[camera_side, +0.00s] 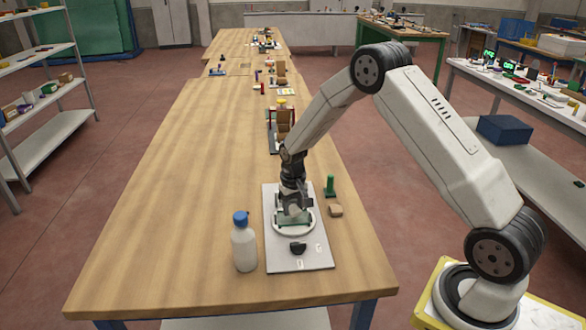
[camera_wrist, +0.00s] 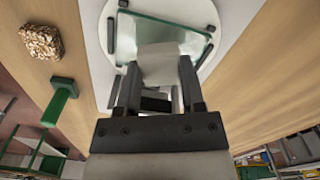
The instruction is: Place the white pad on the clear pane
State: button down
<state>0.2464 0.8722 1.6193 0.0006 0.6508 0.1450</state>
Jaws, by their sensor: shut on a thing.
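My gripper (camera_side: 293,203) points down over the round white disc (camera_side: 308,228) on the grey base plate. It is shut on the white pad (camera_wrist: 162,62), which shows between the fingers (camera_wrist: 160,72) in the wrist view. The clear pane (camera_wrist: 142,28) lies on the disc with its greenish edge showing; dark stops stand around it. The pane also shows under my gripper in the side view (camera_side: 290,221). The pad overlaps part of the pane in the wrist view; I cannot tell whether they touch. My fingers and the pad hide part of the pane.
A white bottle with a blue cap (camera_side: 244,247) stands left of the base plate (camera_side: 283,262). A black part (camera_side: 298,248) sits on the plate's front. A green-handled thing (camera_side: 330,187) and a brown block (camera_side: 335,211) are at right. The table's left side is clear.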

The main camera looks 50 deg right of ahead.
aim_at(293, 209)
jog(key=shift+f, duration=0.5)
jog(key=shift+f, duration=0.1)
jog(key=shift+c, duration=1)
grip_release()
notch_tip(293, 209, up, 12)
dwell(0.3)
